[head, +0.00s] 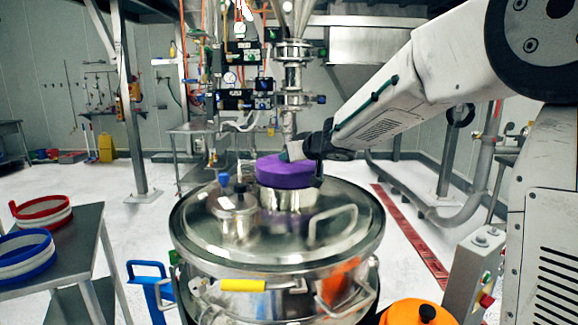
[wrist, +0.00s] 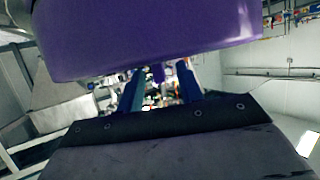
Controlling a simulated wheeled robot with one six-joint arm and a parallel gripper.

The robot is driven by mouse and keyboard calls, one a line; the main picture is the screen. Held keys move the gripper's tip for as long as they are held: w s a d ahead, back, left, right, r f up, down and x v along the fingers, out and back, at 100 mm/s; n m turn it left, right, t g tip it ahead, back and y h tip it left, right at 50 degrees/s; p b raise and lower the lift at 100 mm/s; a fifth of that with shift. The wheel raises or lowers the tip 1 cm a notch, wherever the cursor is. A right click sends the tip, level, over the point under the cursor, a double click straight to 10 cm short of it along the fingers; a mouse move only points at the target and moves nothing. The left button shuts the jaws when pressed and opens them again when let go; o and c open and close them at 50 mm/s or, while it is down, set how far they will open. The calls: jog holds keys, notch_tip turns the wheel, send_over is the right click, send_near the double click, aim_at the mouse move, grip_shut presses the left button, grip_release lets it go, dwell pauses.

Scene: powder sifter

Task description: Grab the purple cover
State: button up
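The purple cover (head: 285,172) is a thick round disc. It sits on the short steel neck (head: 288,196) on the lid of a large steel vessel. My gripper (head: 291,151) is at the cover's upper right edge in the head view, its fingertips partly hard to make out. In the wrist view the cover (wrist: 150,38) fills the top of the picture. The two blue fingers of my gripper (wrist: 160,82) stand apart, with a small purple piece between them and gaps on both sides. Whether they touch the cover is not clear.
The vessel's lid (head: 215,250) carries a smaller steel port (head: 236,218) and a curved handle (head: 333,224). A side table (head: 75,245) at the left bears red (head: 42,205) and blue (head: 27,240) rings. Piping and gauges stand behind. A control box (head: 475,262) stands at the right.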

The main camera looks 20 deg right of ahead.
jog(key=shift+w+a+f, duration=0.1)
jog(key=shift+w+f, duration=0.05)
jog(key=shift+w, duration=0.15)
grip_shut()
jog(key=shift+r, duration=0.2)
